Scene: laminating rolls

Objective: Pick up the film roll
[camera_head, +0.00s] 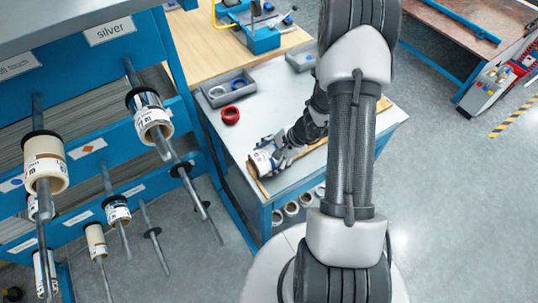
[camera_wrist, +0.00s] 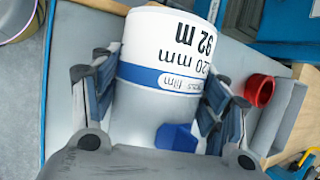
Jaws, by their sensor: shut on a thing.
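The film roll (camera_wrist: 165,50) is a white and grey cylinder with a blue band and printed text reading "92 m". In the head view the film roll (camera_head: 262,163) is at the near left part of the grey-topped table (camera_head: 237,142). My gripper (camera_wrist: 165,85) has one finger on each side of the roll and is shut on it. In the head view my gripper (camera_head: 277,150) reaches down to the roll from the right. I cannot tell whether the roll touches the surface under it.
A red ring (camera_head: 230,115) and a grey divided bin (camera_head: 226,88) are on the table behind the roll. Blue racks with pegs and several rolls (camera_head: 45,165) stand at left. A blue device (camera_head: 255,32) is on the wooden bench behind.

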